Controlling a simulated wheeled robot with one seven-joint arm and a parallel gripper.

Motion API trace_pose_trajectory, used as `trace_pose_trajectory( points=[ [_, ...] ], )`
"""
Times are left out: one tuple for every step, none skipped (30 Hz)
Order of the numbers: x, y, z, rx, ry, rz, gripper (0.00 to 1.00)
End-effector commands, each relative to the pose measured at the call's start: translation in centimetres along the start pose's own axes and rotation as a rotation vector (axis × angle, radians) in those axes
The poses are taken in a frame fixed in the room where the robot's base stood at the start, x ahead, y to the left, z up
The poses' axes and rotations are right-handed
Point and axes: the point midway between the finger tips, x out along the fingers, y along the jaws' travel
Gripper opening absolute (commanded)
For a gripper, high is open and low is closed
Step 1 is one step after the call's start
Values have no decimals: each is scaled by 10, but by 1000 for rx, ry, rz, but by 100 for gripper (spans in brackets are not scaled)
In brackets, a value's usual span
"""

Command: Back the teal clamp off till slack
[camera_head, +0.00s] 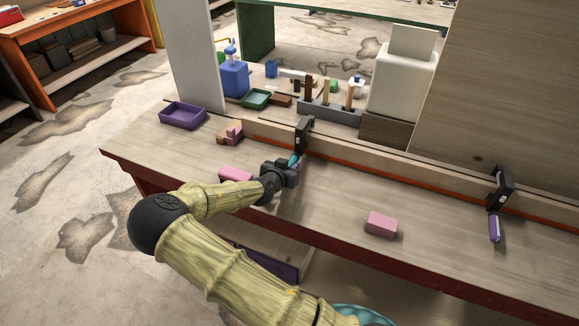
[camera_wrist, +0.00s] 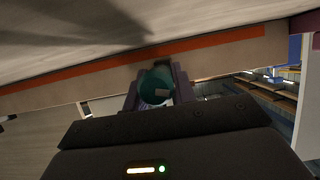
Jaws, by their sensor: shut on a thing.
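The teal clamp (camera_head: 302,135) has a black body set on the long wooden stringer (camera_head: 350,164), left of the picture's middle. Its teal handle (camera_head: 294,160) points down toward the bench front. My gripper (camera_head: 289,169) is at this handle, and its jaws are shut on it. In the wrist view the handle's round teal end (camera_wrist: 156,88) sits between the two fingers. The clamp's screw and pad are mostly hidden, so I cannot tell how tight it is. A second clamp (camera_head: 501,188) with a purple handle (camera_head: 494,228) sits on the stringer at right.
Pink blocks (camera_head: 381,224) lie on the bench (camera_head: 330,205), one right of my gripper and others to its left. A purple tray (camera_head: 183,115) stands at the left end. Behind the stringer are a tool rack (camera_head: 330,113) and a white container (camera_head: 402,80).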

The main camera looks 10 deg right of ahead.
Motion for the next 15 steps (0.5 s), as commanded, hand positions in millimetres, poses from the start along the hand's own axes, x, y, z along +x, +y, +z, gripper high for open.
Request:
trace_pose_trajectory(
  points=[
    [0,0,2,-3,-3,2,3],
    [0,0,2,-3,-3,2,3],
    [0,0,2,-3,-3,2,3],
    [0,0,2,-3,-2,2,3],
    [0,0,2,-3,-2,2,3],
    [0,0,2,-3,-2,2,3],
    [0,0,2,-2,-2,2,3],
    [0,1,2,-2,-2,2,3],
    [0,0,2,-2,-2,2,28],
    [0,1,2,-2,-2,2,34],
    [0,1,2,-2,-2,2,40],
    [0,0,1,-2,-2,1,48],
    [0,0,1,-1,-1,1,48],
    [0,0,1,-1,-1,1,48],
    [0,0,1,-1,-1,1,48]
  ],
)
